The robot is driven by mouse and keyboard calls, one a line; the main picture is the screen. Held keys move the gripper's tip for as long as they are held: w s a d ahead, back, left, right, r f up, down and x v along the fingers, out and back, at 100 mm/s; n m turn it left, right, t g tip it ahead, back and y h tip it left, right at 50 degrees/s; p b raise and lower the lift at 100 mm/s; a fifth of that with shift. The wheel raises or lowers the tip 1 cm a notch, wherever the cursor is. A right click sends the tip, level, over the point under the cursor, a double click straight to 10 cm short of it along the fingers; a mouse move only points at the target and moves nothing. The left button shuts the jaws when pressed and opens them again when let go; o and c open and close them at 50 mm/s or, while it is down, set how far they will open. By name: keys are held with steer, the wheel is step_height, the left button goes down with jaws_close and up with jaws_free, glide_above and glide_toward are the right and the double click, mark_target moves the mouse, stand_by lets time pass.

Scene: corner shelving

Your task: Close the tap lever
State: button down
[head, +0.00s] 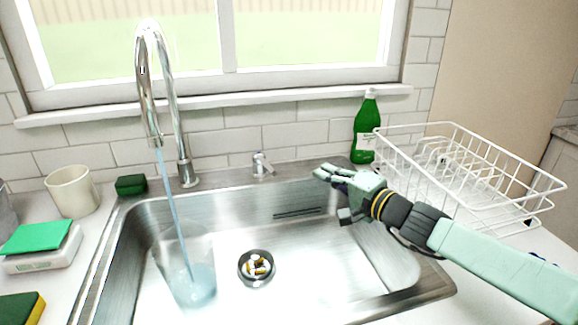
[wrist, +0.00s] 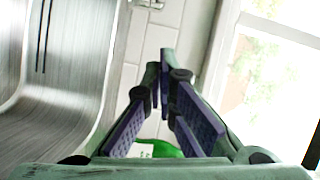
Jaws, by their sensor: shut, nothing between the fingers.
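The tap (head: 160,70) is a tall chrome gooseneck behind the sink. A blue stream of water (head: 176,210) runs from its spout into a clear glass (head: 187,262) in the basin. The small chrome tap lever (head: 262,164) stands on the back rim of the sink, right of the tap's base. A chrome piece at the top edge of the wrist view (wrist: 150,4) may be part of it. My gripper (head: 320,172) is shut and empty, right of the lever and apart from it. Its fingertips (wrist: 163,68) meet in the wrist view.
A green bottle (head: 366,128) stands behind my gripper, and a white dish rack (head: 470,180) is to the right. A drain with small pieces (head: 257,267) is in the sink (head: 330,262). A dark green sponge (head: 131,185) and a cup (head: 73,190) are left. A window is behind.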

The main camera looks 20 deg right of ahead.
mark_target(265, 164)
steer(key=w+a+f+p, duration=0.1)
steer(key=w+a+p, duration=0.3)
steer(key=w+a, duration=0.2)
steer(key=shift+w, duration=0.85)
